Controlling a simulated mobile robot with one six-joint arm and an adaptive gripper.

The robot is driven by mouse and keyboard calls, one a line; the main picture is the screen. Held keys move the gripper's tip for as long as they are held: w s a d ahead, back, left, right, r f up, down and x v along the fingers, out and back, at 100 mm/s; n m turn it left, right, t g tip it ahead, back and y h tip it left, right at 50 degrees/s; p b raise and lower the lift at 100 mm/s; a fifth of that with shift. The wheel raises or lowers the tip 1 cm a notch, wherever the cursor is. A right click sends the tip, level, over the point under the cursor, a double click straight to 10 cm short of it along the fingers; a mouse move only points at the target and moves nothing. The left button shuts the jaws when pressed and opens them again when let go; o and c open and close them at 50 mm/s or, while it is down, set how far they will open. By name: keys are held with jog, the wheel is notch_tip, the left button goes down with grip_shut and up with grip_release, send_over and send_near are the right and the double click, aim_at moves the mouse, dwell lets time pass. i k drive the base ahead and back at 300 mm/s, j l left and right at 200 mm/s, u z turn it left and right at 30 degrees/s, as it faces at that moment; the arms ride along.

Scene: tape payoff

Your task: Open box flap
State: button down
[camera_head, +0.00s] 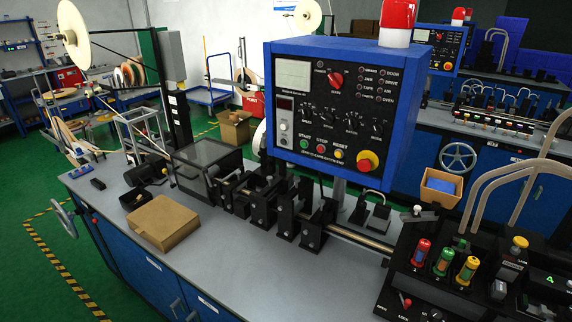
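A small brown cardboard box (163,223) lies flat near the front left edge of the grey workbench (225,262). Its top looks closed, and a darker front side faces the bench's front edge. I cannot make out the flap's seam clearly. My gripper is not in view.
A blue control panel (330,115) with a red beacon stands over the bench. Black machine blocks (262,200) and a clear-covered housing (207,162) lie behind the box. An open carton (235,130) stands on the floor behind; another box (440,187) holds something blue. Bench right of the box is clear.

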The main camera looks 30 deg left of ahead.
aim_at(160, 217)
jog(key=u, duration=2.35)
jog(key=i+j, duration=0.2)
jog(key=i, duration=0.35)
jog(key=i+j, duration=0.2)
jog(key=i, duration=0.3)
jog(key=i+j, duration=0.2)
jog(key=i, duration=0.35)
jog(key=i+j, duration=0.2)
jog(key=i, duration=0.35)
